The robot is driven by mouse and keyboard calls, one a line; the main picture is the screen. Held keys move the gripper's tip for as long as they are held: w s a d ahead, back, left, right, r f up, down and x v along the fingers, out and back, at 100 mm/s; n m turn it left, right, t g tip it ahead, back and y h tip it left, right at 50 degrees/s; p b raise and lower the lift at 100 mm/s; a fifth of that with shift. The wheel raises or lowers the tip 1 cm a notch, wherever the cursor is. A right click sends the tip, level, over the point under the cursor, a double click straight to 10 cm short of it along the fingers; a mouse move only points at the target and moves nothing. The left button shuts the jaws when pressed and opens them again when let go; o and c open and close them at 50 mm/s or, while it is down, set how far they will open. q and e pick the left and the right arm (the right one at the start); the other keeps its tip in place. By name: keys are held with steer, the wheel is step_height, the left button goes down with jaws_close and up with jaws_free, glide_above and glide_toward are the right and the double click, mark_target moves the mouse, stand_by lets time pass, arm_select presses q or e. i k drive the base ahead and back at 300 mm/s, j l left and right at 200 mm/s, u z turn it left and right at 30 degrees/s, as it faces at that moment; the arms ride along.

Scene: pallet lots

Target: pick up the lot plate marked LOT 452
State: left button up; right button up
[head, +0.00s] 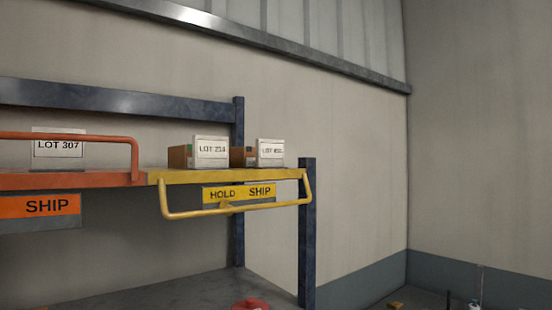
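Three white lot plates show on the rack in the head view. The rightmost plate (270,149) stands at the right of the yellow shelf; its text begins "LOT 4" but the last digits are too blurred to read surely. A second plate (211,149) to its left seems to read LOT 234 or 254. Both stand upright at the front of brown boxes. A third plate (58,146), marked LOT 307, is on the orange shelf at the far left. Neither of my grippers is in view.
A yellow rail (238,211) hangs low in front of the yellow shelf (165,178), around a HOLD SHIP sign (240,192). An orange rail (100,135) runs before LOT 307, above an orange SHIP sign (40,206). A blue post (307,240) stands right. A red object (250,304) shows below.

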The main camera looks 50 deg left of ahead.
mark_target(269, 154)
steer(key=i+l+u, duration=0.1)
steer(key=i+u, duration=0.3)
steer(key=i+l+u, duration=0.15)
steer(key=u, duration=0.3)
steer(key=i+l+u, duration=0.55)
steer(key=u, duration=0.2)
steer(key=i+l+u, duration=0.1)
steer(key=u, duration=0.3)
steer(key=l+u, duration=0.35)
steer(key=i, duration=0.05)
